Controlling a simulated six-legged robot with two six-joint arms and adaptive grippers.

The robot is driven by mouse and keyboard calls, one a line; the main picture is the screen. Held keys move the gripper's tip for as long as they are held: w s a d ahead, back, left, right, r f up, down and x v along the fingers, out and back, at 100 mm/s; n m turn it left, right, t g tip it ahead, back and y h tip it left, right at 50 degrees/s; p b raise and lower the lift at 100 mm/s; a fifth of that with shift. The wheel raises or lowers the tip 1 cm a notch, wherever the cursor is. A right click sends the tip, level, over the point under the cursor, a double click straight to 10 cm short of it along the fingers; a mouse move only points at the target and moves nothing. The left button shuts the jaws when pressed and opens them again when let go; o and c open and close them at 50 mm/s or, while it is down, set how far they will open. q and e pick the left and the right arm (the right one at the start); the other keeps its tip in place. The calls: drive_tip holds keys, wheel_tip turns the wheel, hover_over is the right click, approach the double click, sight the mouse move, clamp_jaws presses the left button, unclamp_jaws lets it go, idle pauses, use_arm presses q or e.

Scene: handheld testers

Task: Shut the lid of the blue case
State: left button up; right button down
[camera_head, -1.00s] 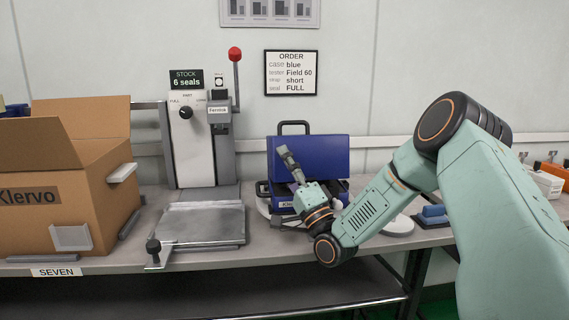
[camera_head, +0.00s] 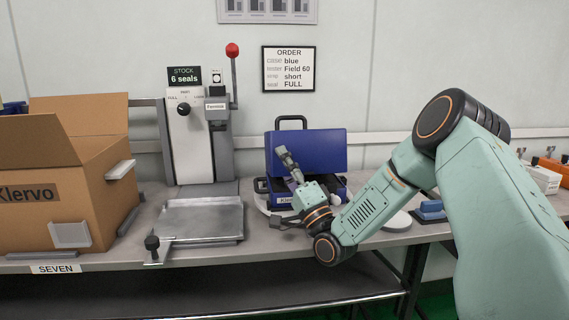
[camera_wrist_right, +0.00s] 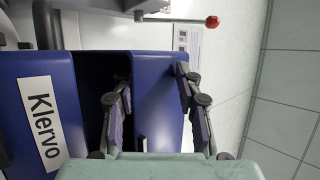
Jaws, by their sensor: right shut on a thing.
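The blue case (camera_head: 282,197) stands on the bench with its lid (camera_head: 320,150) raised about upright and a dark handle on top. In the right wrist view the lid (camera_wrist_right: 158,95) lies between my two fingers, and the case body (camera_wrist_right: 35,75) with its Klervo label is at the left. My right gripper (camera_head: 287,158) reaches across the case front in the head view. In the wrist view my right gripper (camera_wrist_right: 155,105) is shut on the lid, one finger on each side. The inside of the case is mostly hidden. My left gripper is not in view.
A lever press (camera_head: 192,135) with a metal plate (camera_head: 200,220) stands left of the case. An open cardboard box (camera_head: 50,205) is at the far left. A white round disc (camera_head: 398,222) and a blue item (camera_head: 431,210) lie to the right.

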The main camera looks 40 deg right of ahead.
drive_tip(key=shift+a+f+y, duration=0.15)
drive_tip(key=shift+f+y, duration=0.15)
drive_tip(key=shift+f, duration=0.05)
drive_tip(key=c, duration=1.5)
unclamp_jaws()
drive_tip(key=shift+w, duration=0.1)
drive_tip(key=shift+c, duration=0.3)
drive_tip(key=shift+f, duration=0.1)
